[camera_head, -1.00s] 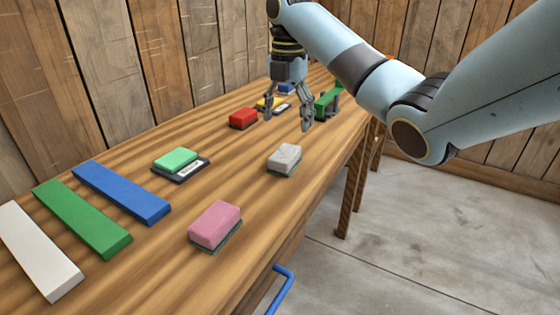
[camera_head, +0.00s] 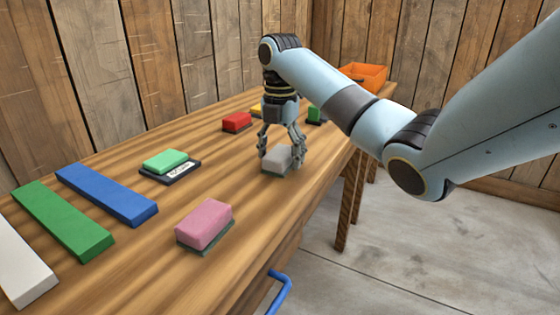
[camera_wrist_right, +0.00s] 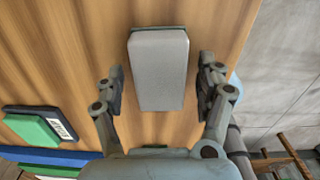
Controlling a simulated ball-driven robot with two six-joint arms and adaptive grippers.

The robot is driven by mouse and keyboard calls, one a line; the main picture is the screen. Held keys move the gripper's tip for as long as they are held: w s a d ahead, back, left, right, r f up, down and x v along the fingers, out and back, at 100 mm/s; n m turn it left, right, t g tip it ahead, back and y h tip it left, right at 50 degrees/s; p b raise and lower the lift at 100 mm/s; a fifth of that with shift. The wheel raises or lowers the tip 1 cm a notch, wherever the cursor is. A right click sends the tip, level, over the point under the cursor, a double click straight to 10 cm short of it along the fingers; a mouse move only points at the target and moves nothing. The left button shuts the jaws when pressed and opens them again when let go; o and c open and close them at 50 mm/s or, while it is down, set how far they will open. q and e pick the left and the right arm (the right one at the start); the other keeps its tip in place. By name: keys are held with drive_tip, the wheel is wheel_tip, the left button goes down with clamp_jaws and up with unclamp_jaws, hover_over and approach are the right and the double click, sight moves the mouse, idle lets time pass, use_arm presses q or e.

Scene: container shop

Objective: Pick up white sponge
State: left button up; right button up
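The white sponge (camera_head: 275,160), greyish white on top with a dark underside, lies on the wooden table. My right gripper (camera_head: 281,163) is lowered over it, with its fingers reaching down on either side. In the right wrist view the sponge (camera_wrist_right: 159,70) sits between the two fingers of the gripper (camera_wrist_right: 160,85). A gap shows on each side, so the gripper is open and not holding it. My left gripper is in neither view.
A pink sponge (camera_head: 204,223) lies nearer on the table (camera_head: 150,270). A green sponge (camera_head: 165,160) sits on a dark labelled base to the left. A red block (camera_head: 237,122) is behind. Blue, green and white bars lie at left. An orange bin (camera_head: 363,75) stands at the far end.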

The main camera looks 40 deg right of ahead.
sight(284, 151)
drive_tip(key=c, duration=1)
drive_tip(key=shift+r, duration=0.55)
drive_tip(key=r, duration=0.2)
drive_tip(key=d+r+p, duration=0.1)
drive_tip(key=r, duration=0.1)
drive_tip(key=shift+s, duration=0.1)
drive_tip(key=s+d+r, duration=0.1)
drive_tip(key=d+r, duration=0.1)
drive_tip(key=d, duration=0.1)
drive_tip(key=s+d+r+p, duration=0.1)
drive_tip(key=d+r, duration=0.1)
drive_tip(key=d, duration=0.1)
drive_tip(key=s+d+r, duration=0.2)
drive_tip(key=d, duration=0.2)
